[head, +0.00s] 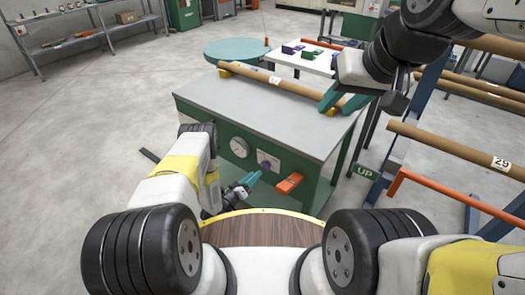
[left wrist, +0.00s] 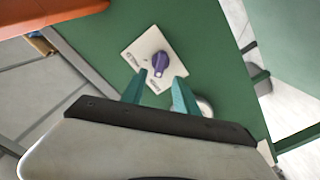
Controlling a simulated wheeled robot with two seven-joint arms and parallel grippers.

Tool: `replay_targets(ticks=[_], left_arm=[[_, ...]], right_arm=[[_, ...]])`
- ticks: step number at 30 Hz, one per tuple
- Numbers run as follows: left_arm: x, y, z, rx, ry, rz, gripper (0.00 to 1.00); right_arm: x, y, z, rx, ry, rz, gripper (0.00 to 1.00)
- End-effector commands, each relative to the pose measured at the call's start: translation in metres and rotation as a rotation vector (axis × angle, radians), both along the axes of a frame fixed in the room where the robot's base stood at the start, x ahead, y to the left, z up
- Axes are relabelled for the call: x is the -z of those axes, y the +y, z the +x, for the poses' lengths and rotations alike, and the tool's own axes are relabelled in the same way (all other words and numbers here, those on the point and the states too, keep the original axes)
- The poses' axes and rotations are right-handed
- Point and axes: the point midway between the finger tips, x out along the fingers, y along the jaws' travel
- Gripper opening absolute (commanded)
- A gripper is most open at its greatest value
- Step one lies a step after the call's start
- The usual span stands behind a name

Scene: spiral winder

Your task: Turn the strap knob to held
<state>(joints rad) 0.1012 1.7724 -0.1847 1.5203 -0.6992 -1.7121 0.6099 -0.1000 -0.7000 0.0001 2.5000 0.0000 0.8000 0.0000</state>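The strap knob is a purple knob (left wrist: 160,62) on a white plate (left wrist: 143,47) on the green front of the bench. In the head view the plate (head: 268,160) sits between a round gauge and an orange handle. The plate has small lettering that I cannot read surely. My left gripper (left wrist: 160,90) is open, its two teal fingers apart just short of the knob, not visibly touching it. In the head view the left gripper (head: 248,181) is below and left of the plate. My right gripper (head: 343,100) has its teal fingers apart near the right end of a cardboard tube (head: 275,84).
The grey-topped bench (head: 250,112) carries the tube on yellow blocks. A round gauge (head: 239,147) and an orange handle (head: 289,183) flank the plate. A rack with more tubes (head: 455,150) and an orange bar (head: 450,190) stands right.

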Motion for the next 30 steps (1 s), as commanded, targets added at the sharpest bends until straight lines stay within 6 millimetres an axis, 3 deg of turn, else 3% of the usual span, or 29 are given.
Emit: replay_targets(ticks=[9, 22, 27, 30], left_arm=[[-0.001, -0.03, 0.04, 0.002, -0.002, 0.001, 0.36], [0.0, -0.037, 0.05, 0.0, 0.001, 0.002, 0.36], [0.0, -0.037, 0.05, 0.0, 0.001, 0.002, 0.03], [0.0, -0.037, 0.05, 0.0, 0.001, 0.002, 0.0]], right_arm=[[0.0, 0.0, 0.0, 0.0, 0.0, 0.0, 0.36], [0.0, 0.0, 0.0, 0.0, 0.0, 0.0, 0.36], [0.0, 0.0, 0.0, 0.0, 0.0, 0.0, 0.36], [0.0, 0.0, 0.0, 0.0, 0.0, 0.0, 0.36]])
